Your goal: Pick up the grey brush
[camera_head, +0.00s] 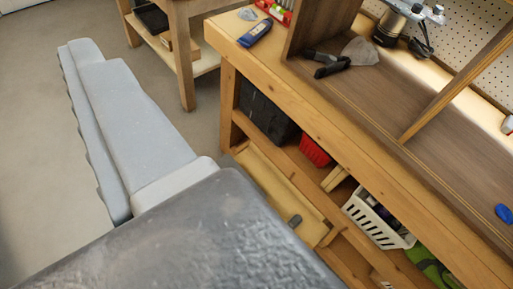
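A tool with a flat grey fan-shaped head (360,51) and a dark handle lies on the cabinet's wooden bottom board, behind the bench's front edge. It may be the grey brush, but I cannot tell it from a scraper. Another dark handle lies close beside it. My gripper (82,52) shows as long light-grey finger parts at the left, over the floor. It is well left of the bench and apart from the tool. Nothing shows held in it. The view does not show whether the fingers are apart.
The wooden bench (345,150) runs diagonally across the right. A blue tool (255,34) lies near its far corner. A cabinet side panel (318,24) stands left of the grey-headed tool. A red bin (314,151) and white basket (372,222) sit on the shelf below. Floor at left is clear.

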